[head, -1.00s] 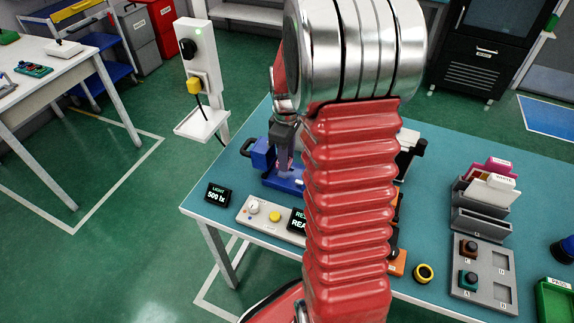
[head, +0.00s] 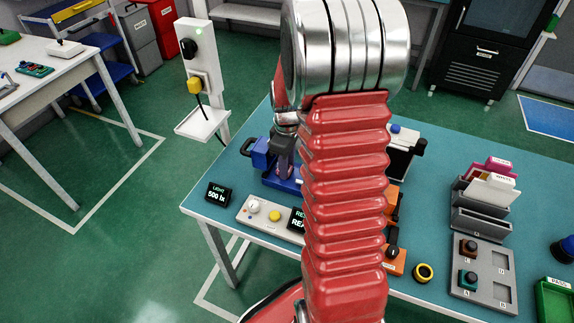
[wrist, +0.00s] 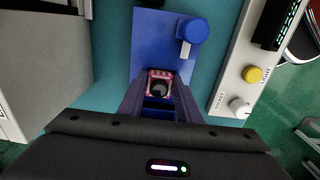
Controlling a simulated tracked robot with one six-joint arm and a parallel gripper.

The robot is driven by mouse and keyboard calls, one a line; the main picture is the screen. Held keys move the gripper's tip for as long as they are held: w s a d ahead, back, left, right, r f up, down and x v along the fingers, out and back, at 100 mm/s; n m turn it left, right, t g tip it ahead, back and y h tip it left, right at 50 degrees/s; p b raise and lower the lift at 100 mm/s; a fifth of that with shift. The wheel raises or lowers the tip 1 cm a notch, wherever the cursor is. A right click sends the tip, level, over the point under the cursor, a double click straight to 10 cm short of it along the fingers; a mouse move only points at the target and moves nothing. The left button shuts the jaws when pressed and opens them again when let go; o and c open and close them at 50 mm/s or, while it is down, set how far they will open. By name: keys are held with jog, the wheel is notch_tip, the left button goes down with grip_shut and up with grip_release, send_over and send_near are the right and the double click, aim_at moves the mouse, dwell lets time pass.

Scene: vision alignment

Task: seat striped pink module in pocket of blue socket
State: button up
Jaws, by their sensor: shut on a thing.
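The striped pink module (wrist: 159,84), with pink and white edging and a dark round lens, is between my gripper's fingertips in the wrist view. My gripper (wrist: 158,92) is shut on it. The blue socket (wrist: 150,40) lies beneath and beyond the module, with a round blue knob at its right. A darker blue recess shows between the fingers, nearer my wrist. In the head view my gripper (head: 283,163) points down over the blue socket (head: 277,182), partly hidden by my red arm. I cannot tell whether the module is in the pocket or above it.
A light grey control box (head: 266,216) with a yellow button stands in front of the socket. A card rack (head: 478,219) and a grey tray (head: 497,262) with two small modules are on the table's right.

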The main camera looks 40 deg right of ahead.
jog(key=shift+o, duration=0.2)
jog(key=shift+s+a+f, duration=0.1)
jog(key=shift+s+f, duration=0.15)
jog(key=shift+f, duration=0.45)
jog(key=o, duration=1)
jog(key=shift+a, duration=0.1)
jog(key=shift+w, duration=0.1)
jog(key=shift+w+r, duration=0.1)
jog(key=shift+r, duration=0.45)
jog(key=r, duration=1.2)
jog(key=shift+d+r, duration=0.2)
jog(key=shift+a+r, duration=0.1)
jog(key=s+a+r+m+t, duration=0.2)
jog(key=s+a+r, duration=0.1)
jog(key=s+a, duration=0.2)
jog(key=s+a+r+m+t, duration=0.1)
jog(key=s+a, duration=0.4)
jog(key=a, duration=0.5)
jog(key=s+a+r+m+t, duration=0.2)
jog(key=s+a+r+m, duration=0.1)
jog(key=s+a+r, duration=0.2)
jog(key=shift+s+a+r+t, duration=0.1)
jog(key=shift+a+r+t, duration=0.1)
jog(key=shift+a, duration=0.4)
jog(key=shift+s+a+r+t, duration=0.1)
jog(key=shift+a+r, duration=0.05)
jog(key=shift+a, duration=0.45)
